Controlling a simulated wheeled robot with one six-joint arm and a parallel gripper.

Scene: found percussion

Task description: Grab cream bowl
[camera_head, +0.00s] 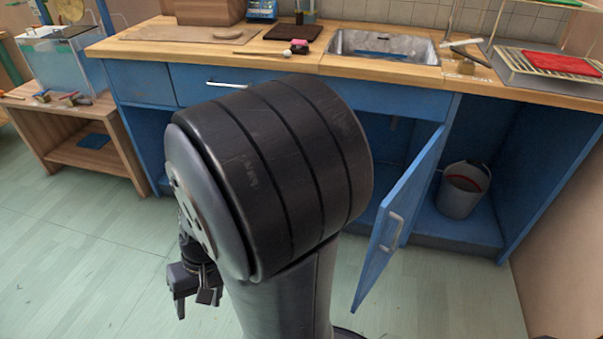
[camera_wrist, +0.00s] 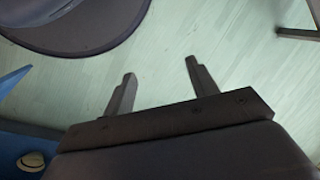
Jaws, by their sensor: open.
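I cannot make out a cream bowl in the head view. My gripper (camera_wrist: 160,68) is open, with nothing between its two fingers and the pale green floor beyond. In the head view my gripper (camera_head: 193,299) hangs low at the left of my arm, above the floor and apart from the cabinet. My arm hides the middle of the cabinet.
A blue cabinet door (camera_head: 398,222) stands open toward me. A grey bucket (camera_head: 460,198) sits in the cabinet's right bay. The wooden counter (camera_head: 283,62) holds a sink (camera_head: 384,46) and a dish rack. A low wooden table (camera_head: 88,150) stands at left. The left floor is clear.

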